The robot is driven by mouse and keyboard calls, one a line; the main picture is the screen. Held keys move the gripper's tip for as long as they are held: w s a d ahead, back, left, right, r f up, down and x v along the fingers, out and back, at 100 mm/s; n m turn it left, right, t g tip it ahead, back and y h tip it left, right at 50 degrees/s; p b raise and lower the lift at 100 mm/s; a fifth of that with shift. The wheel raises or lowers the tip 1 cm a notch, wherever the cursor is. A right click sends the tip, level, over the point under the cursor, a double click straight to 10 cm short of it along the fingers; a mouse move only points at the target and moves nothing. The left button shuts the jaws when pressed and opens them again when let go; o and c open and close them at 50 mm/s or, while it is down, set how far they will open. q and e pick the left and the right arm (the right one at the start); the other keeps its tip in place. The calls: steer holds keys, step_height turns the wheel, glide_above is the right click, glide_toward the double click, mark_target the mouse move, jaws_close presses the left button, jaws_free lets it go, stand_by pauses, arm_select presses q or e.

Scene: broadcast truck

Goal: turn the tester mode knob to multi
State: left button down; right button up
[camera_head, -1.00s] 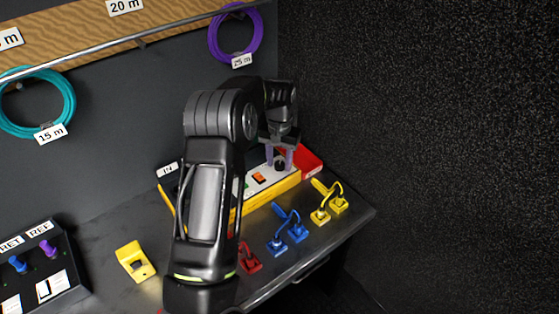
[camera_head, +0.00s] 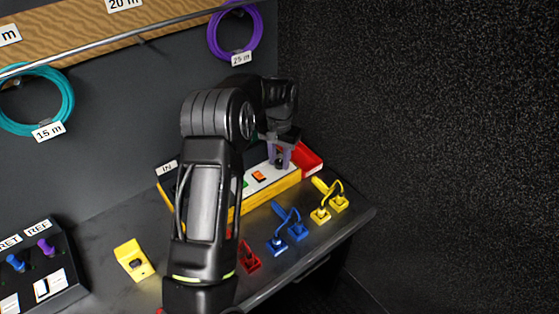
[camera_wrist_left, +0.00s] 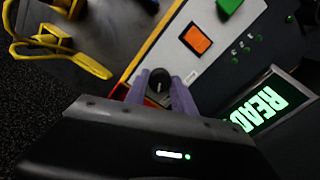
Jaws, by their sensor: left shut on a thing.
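The tester (camera_head: 262,197) is a yellow-sided box with a white top panel on the bench, partly hidden behind my left arm. Its black mode knob (camera_wrist_left: 158,82) shows in the left wrist view, with a pale pointer line. My left gripper (camera_head: 280,162) points down at the right end of the panel. In the left wrist view its purple fingers (camera_wrist_left: 158,98) are on both sides of the knob and shut on it. The knob's setting labels are not readable. My right gripper is not in view.
An orange switch (camera_wrist_left: 196,38) and a lit screen (camera_wrist_left: 272,102) are on the tester. A red tray (camera_head: 312,160) adjoins its right end. Blue (camera_head: 288,228) and yellow (camera_head: 328,205) leads lie in front. A yellow block (camera_head: 132,260) stands on the bench at left.

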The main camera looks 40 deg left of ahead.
mark_target(280, 162)
arm_select(q)
steer(key=c, duration=1.1)
jaws_free()
steer(key=shift+o, duration=0.2)
steer(key=shift+r+b, duration=0.8)
steer(key=shift+r, duration=3.1)
